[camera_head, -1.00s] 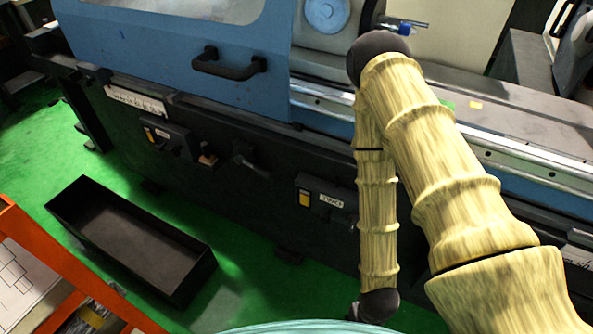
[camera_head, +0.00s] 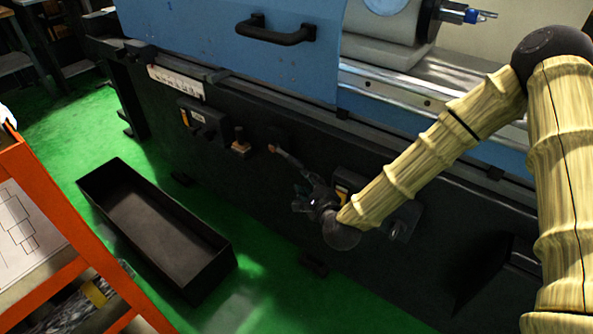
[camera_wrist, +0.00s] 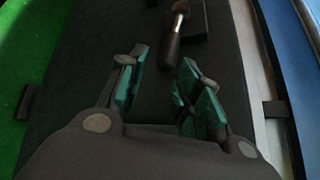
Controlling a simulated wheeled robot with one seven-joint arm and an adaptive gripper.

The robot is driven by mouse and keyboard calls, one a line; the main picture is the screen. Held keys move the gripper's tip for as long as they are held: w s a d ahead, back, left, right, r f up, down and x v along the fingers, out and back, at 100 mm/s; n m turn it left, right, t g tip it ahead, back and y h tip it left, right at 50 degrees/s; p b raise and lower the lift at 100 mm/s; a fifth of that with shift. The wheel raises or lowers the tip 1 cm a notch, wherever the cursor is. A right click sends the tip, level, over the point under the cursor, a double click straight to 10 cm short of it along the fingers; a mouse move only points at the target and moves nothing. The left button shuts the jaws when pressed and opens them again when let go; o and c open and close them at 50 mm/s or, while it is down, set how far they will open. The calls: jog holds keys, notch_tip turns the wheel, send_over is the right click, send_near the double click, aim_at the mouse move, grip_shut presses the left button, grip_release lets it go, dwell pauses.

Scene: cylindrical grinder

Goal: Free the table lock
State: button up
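A short lever handle (camera_head: 287,158), which looks like the table lock, sticks out from the dark front of the machine in the head view. In the wrist view the lever (camera_wrist: 172,45) is dark with a brownish end, and lies just beyond my fingertips. My gripper (camera_head: 303,194) is close to the lever, below and right of it in the head view. In the wrist view my gripper (camera_wrist: 164,62) has its teal-padded fingers apart with nothing between them. The lever's mount is hard to make out.
A small knob on a block (camera_head: 240,145) and a switch box (camera_head: 203,120) are left of the lever. Another box (camera_head: 400,215) is partly behind my arm. A black bin (camera_head: 150,225) stands on the green floor, with an orange frame (camera_head: 60,215) at left.

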aim_at(298, 165)
jog(key=shift+m, duration=0.4)
jog(key=x, duration=0.3)
jog(key=r+x, duration=0.1)
jog(key=x, duration=0.7)
jog(key=shift+w+r, duration=0.3)
jog(key=shift+w, duration=0.15)
grip_shut()
